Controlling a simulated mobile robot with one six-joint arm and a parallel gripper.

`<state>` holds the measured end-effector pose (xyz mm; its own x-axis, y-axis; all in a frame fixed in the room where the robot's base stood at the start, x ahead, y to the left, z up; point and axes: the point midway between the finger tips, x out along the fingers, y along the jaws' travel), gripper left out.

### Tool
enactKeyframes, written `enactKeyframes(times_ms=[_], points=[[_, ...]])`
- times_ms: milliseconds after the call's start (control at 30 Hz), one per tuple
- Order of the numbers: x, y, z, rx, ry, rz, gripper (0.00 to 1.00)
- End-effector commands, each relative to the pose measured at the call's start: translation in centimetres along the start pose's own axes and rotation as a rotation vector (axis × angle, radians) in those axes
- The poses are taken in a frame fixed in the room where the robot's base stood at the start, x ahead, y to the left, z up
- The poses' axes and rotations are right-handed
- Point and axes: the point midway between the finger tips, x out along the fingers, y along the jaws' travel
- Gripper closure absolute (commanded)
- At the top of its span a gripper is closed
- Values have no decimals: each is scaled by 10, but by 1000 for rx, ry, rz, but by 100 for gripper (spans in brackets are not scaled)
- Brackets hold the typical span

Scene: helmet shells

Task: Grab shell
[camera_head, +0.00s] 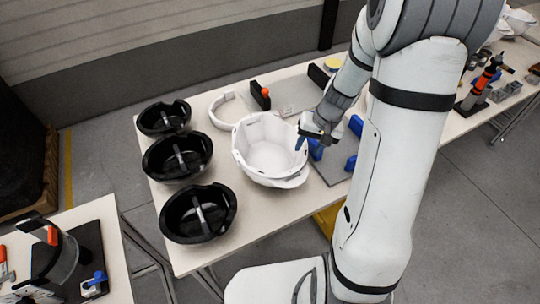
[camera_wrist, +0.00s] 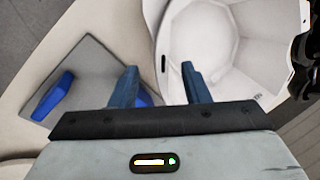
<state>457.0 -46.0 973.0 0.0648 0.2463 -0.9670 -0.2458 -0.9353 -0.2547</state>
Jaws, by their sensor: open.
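A white helmet shell (camera_head: 262,158) lies open side up on the table, right of the black shells. It fills the upper right of the wrist view (camera_wrist: 235,45). My gripper (camera_head: 303,138) is open at the shell's right rim. In the wrist view, my gripper's two blue fingers (camera_wrist: 160,80) are spread, with the shell's near wall showing between them. The right finger appears over the shell's inside and the left finger outside it. No hold is visible, and I cannot tell how far the fingertips reach below the rim.
Black shells (camera_head: 180,218) stand in a row along the table's left side. A grey plate with blue blocks (camera_head: 351,163) lies right of the white shell. A white band (camera_head: 214,112) and a black stand with an orange top (camera_head: 261,97) are behind it.

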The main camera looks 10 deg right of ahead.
Motion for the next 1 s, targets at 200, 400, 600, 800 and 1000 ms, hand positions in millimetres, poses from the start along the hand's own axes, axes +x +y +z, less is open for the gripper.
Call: enactKeyframes(times_ms=[200, 400, 600, 800, 1000], points=[[20, -1, -2, 1, -3, 1, 58], [44, -1, -7, 2, -5, 1, 58], [62, -1, -8, 1, 0, 2, 58], [63, 0, -8, 1, 1, 2, 58], [63, 0, -8, 2, 1, 2, 71]])
